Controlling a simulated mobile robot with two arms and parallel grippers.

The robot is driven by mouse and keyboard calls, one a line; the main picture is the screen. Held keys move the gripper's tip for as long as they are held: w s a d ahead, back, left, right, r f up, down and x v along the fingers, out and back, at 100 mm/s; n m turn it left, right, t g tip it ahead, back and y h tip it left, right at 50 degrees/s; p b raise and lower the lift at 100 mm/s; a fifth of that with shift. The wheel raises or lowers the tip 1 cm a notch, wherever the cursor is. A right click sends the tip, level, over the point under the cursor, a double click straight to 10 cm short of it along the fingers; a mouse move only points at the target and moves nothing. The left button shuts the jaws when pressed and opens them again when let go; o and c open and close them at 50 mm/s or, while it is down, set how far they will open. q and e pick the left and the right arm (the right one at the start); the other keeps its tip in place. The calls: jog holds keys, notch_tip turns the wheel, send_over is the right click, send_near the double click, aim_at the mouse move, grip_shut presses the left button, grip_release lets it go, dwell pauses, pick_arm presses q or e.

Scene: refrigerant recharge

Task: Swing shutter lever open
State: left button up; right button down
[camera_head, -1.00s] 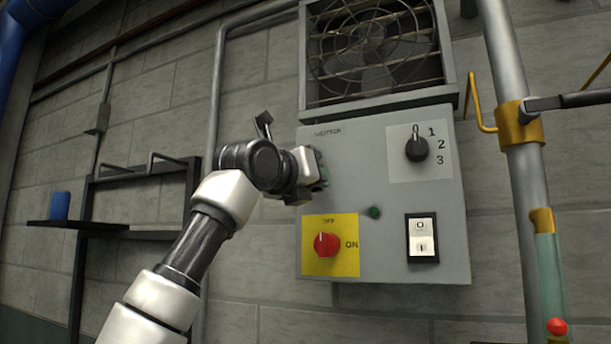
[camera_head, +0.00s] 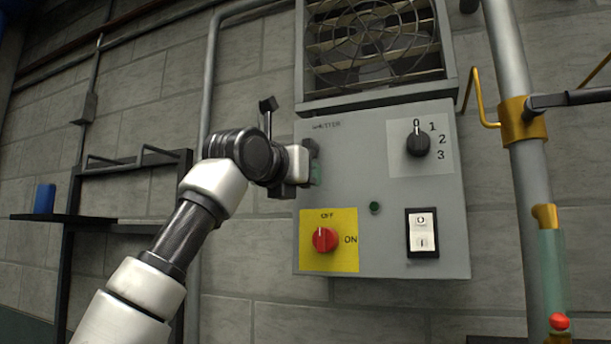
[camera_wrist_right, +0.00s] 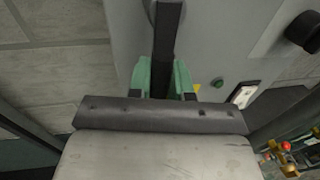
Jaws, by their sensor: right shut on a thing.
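The black shutter lever (camera_wrist_right: 165,40) stands in front of the grey control box in the right wrist view. My right gripper (camera_wrist_right: 160,78) has green fingers on both sides of it and is shut on it. In the head view my right gripper (camera_head: 312,170) is at the upper left of the control box (camera_head: 385,215), and the lever there is mostly hidden behind the gripper and wrist. The shutter slats (camera_head: 400,45) sit behind a round fan guard above the box; gaps show between them. My left gripper is not in view.
The box carries a black selector knob (camera_head: 418,142), a red knob (camera_head: 324,240) on a yellow plate, a green button (camera_head: 375,208) and a rocker switch (camera_head: 422,233). A grey pipe (camera_head: 515,100) with yellow fittings stands right. A black shelf (camera_head: 75,218) stands left.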

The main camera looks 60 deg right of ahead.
jog(key=c, duration=1)
grip_release()
jog(key=shift+c, duration=0.2)
jog(key=shift+w+a, duration=0.1)
jog(key=shift+a, duration=0.2)
jog(key=w+a+b, duration=0.1)
jog(key=a+b, duration=0.2)
jog(key=a, duration=0.7)
jog(key=shift+w+a, duration=0.1)
